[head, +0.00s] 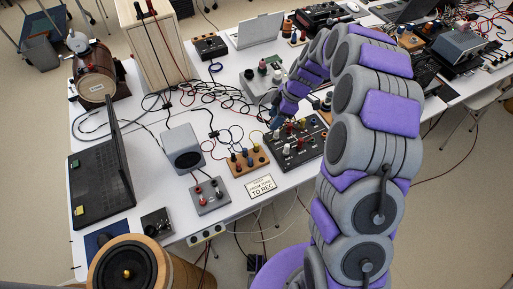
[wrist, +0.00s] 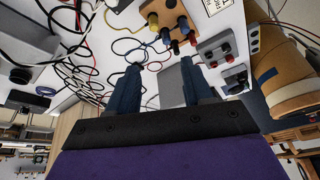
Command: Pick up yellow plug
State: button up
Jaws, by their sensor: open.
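The yellow plug (wrist: 153,20) stands at one end of a wooden block (wrist: 140,14) near the top of the wrist view, with blue, red and dark plugs close beside it. The block (head: 247,165) also shows in the head view, near the middle of the white table, but its plugs are small there. My gripper (wrist: 160,66) is open, its two dark blue fingers apart with nothing held between them. In the wrist view the yellow plug lies beyond the fingertips, clear of both. In the head view my gripper (head: 276,122) is partly hidden among the equipment behind the block.
A black mixer panel (head: 297,143) with knobs stands right of the block. A grey speaker box (head: 182,150) and a grey panel with red terminals (head: 209,196) stand to its left. Loose cables (head: 215,95) run behind. A sign (head: 260,187) lies in front.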

jog(key=w+f, duration=0.1)
jog(key=f, duration=0.1)
jog(key=b, duration=0.2)
send_near(257, 144)
jog(key=shift+n, duration=0.4)
jog(key=x, duration=0.5)
jog(key=shift+w+a+f, duration=0.1)
jog(key=shift+w+a, duration=0.05)
jog(key=shift+a, duration=0.1)
jog(key=shift+b+x, duration=0.9)
jog(key=shift+x, duration=1.8)
jog(key=shift+d, duration=0.15)
jog(key=shift+c, duration=0.2)
grip_shut()
